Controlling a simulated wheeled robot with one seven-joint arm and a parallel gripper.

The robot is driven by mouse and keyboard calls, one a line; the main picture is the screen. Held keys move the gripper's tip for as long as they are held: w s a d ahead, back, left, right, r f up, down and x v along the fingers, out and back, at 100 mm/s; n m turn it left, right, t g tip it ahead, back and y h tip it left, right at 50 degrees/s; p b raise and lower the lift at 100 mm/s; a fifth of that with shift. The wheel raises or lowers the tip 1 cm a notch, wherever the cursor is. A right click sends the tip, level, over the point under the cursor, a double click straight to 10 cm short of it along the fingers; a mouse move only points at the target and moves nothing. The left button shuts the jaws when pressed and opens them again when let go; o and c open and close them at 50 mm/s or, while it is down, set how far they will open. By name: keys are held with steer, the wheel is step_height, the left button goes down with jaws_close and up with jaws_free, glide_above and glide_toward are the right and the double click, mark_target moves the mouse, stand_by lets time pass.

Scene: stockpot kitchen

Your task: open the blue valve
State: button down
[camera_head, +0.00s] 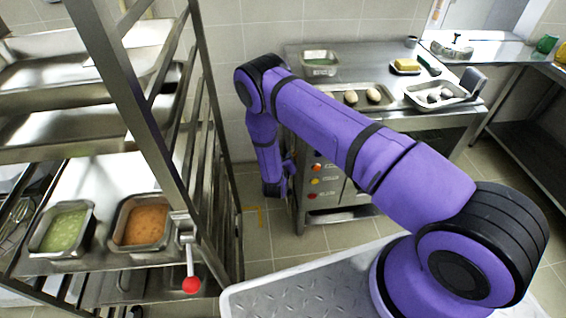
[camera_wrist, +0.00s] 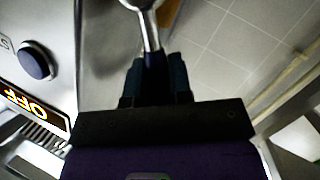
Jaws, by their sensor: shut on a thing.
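In the wrist view, my gripper (camera_wrist: 155,80) is shut on the dark blue end of a metal lever, which I take to be the blue valve (camera_wrist: 149,28). The bright metal stem runs from the fingers to the top edge of the picture. In the head view, my arm reaches down at the left front of the steel counter (camera_head: 365,70). The blue valve cannot be made out there, and my fingers are not clearly visible.
A round dark blue button (camera_wrist: 38,62) and a lit OFF sign (camera_wrist: 24,103) are close left of my gripper. Red-orange knobs (camera_head: 316,168) are on the counter front. A steel rack (camera_head: 150,110) with a red-balled lever (camera_head: 191,285) stands left. Tiled floor (camera_head: 262,222) lies between.

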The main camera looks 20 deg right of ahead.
steer(key=shift+s+d+r+m+y, duration=0.1)
steer(key=shift+d+r+m+y, duration=0.3)
steer(key=shift+d+m+y, duration=0.5)
steer(key=shift+s+d+r+m+g+y, duration=0.1)
steer(key=shift+d+m+g+y, duration=0.05)
steer(key=shift+d+m+y, duration=0.4)
steer(key=shift+s+d+m+g+y, duration=0.15)
steer(key=shift+d+m+y, duration=0.2)
steer(key=shift+m, duration=0.4)
steer(key=c, duration=1)
jaws_free()
steer(key=shift+d, duration=0.1)
steer(key=shift+c, duration=0.2)
